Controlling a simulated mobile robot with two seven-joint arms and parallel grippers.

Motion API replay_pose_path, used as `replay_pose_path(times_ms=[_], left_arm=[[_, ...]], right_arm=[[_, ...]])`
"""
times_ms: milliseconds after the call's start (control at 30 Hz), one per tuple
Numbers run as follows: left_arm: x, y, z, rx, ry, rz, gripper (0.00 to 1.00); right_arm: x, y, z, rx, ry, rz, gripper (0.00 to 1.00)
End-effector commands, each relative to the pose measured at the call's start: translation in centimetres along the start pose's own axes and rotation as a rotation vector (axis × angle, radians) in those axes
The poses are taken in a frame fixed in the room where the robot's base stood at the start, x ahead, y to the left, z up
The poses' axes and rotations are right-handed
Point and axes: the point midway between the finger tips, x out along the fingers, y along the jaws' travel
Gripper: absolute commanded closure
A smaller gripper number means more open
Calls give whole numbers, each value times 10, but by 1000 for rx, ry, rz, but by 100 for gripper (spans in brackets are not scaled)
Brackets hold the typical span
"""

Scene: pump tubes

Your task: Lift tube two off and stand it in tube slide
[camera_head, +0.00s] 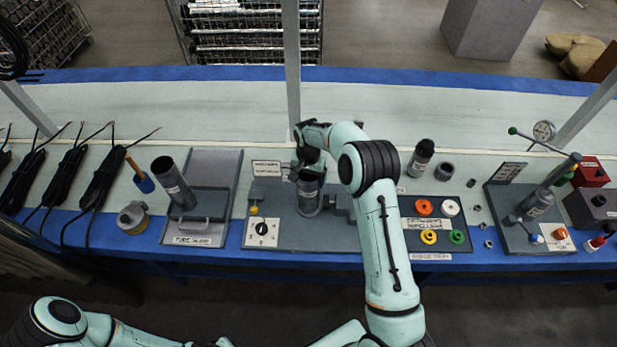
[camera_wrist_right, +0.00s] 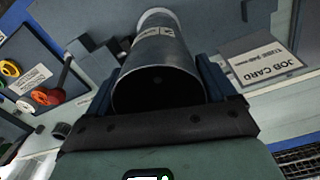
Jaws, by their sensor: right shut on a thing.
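My right gripper (camera_head: 308,166) is shut on a grey metal tube (camera_head: 309,188) at the middle fixture (camera_head: 275,232). The tube stands about upright, its lower end at the fixture's round holder; I cannot tell if it is clear of it. In the right wrist view the tube (camera_wrist_right: 160,52) lies between the fingers of the gripper (camera_wrist_right: 158,88), its open dark end towards the camera. The tube slide (camera_head: 211,215), a grey labelled tray, is left of the fixture. Another dark tube (camera_head: 176,186) leans in it. My left gripper is out of view.
A black-topped tube (camera_head: 421,157) stands behind the panel of coloured rings (camera_head: 428,236). A gauge stand (camera_head: 535,205) is at right, black cables (camera_head: 75,175) at left. A post (camera_head: 291,60) rises behind the fixture.

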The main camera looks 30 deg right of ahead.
Motion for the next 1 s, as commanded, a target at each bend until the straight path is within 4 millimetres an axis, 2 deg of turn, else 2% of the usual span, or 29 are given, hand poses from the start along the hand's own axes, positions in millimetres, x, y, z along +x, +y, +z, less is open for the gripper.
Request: replay_pose_path(times_ms=[1000], left_arm=[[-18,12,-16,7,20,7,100]], right_arm=[[-52,-2,-1,0,3,-4,59]])
